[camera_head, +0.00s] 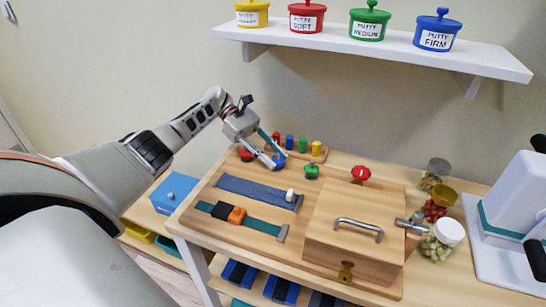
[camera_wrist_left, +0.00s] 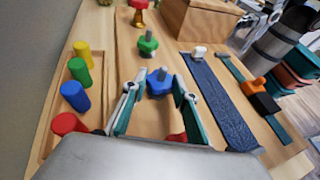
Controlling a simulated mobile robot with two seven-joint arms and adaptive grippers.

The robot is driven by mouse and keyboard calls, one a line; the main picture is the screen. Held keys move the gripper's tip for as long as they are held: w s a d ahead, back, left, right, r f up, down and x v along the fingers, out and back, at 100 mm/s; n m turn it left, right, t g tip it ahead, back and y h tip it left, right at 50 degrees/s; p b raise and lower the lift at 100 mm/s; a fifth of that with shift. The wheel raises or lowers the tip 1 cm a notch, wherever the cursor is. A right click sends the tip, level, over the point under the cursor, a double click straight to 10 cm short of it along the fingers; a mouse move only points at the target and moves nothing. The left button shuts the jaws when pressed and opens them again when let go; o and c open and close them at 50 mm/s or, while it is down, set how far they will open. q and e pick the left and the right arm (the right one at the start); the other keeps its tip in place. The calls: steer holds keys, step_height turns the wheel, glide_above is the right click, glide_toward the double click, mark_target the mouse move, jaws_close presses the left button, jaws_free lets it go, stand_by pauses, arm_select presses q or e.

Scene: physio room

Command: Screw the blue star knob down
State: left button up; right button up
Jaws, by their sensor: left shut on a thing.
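The blue star knob (camera_head: 279,161) sits on the wooden board, on an upright grey stud. My left gripper (camera_head: 271,156) reaches down to it from the left, with its fingers around the knob. In the left wrist view the blue knob (camera_wrist_left: 159,84) is between the two teal fingertips (camera_wrist_left: 158,88), and the stud's top sticks up out of it. How far the knob is above the board is hard to tell. My right gripper is not in view.
A green star knob (camera_head: 311,171) and a red knob (camera_head: 361,173) stand right of it. Colored pegs (camera_head: 303,146) stand behind. A blue strap (camera_head: 255,190), a wooden box (camera_head: 350,225) with a handle, and jars (camera_head: 441,240) occupy the board and table. A shelf (camera_head: 400,40) hangs above.

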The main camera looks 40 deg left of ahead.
arm_select(q)
steer(key=shift+w+d+r, duration=0.1)
steer(key=shift+w+r, duration=0.1)
steer(key=shift+r, duration=0.2)
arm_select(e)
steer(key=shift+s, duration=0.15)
arm_select(q)
steer(key=shift+m+g, duration=0.3)
steer(key=shift+g, duration=0.1)
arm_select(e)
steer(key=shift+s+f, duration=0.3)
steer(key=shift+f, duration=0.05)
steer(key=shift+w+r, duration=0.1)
arm_select(q)
steer(key=o, duration=1.1)
steer(key=shift+s+f, duration=0.1)
steer(key=shift+f, duration=0.05)
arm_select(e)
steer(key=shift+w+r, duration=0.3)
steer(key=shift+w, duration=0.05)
arm_select(q)
steer(key=shift+f, duration=0.1)
steer(key=shift+s, duration=0.1)
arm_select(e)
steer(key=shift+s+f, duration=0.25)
arm_select(q)
steer(key=shift+f+t, duration=0.1)
steer(key=shift+t, duration=0.3)
